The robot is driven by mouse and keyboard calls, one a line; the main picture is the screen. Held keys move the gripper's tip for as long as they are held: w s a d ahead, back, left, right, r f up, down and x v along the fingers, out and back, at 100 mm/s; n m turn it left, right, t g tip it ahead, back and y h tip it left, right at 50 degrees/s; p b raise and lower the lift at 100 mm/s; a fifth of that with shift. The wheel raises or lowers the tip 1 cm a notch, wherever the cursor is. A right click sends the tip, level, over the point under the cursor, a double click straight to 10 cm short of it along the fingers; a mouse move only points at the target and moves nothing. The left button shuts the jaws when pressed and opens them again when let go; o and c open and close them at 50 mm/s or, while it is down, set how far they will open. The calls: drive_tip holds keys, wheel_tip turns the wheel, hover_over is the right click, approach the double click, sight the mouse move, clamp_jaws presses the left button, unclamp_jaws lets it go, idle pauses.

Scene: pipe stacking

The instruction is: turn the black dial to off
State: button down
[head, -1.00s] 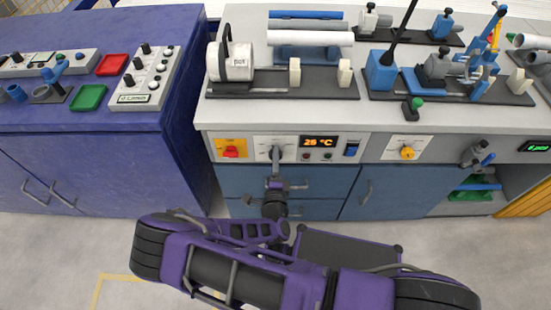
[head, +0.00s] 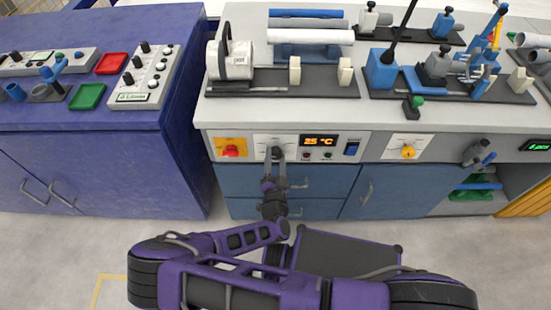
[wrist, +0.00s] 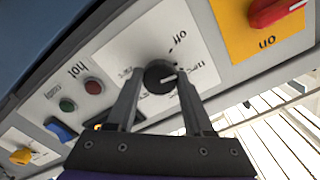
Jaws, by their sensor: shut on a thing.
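The black dial (wrist: 159,74) is a round knob with a white line on a white panel. In the wrist view its line points right, away from the "off" lettering (wrist: 180,38) above it. My gripper (wrist: 160,80) has one finger on each side of the dial and is shut on it. In the head view the dial (head: 277,152) shows on the cabinet front, at the tip of my gripper (head: 276,160), which reaches it from below. The finger contact is hard to see there.
A red knob (head: 231,151) on a yellow plate is left of the dial. To the right are a temperature display (head: 321,141), small buttons, a blue switch (head: 351,149) and a yellow knob (head: 408,152). Blue drawers (head: 325,181) lie below. Pipes and holders stand on the counter.

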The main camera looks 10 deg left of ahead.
drive_tip(key=n, duration=0.4)
drive_tip(key=shift+n+b, duration=0.3)
drive_tip(key=shift+b, duration=0.05)
drive_tip(key=shift+n, duration=1.5)
drive_tip(key=shift+c, duration=1.5)
unclamp_jaws()
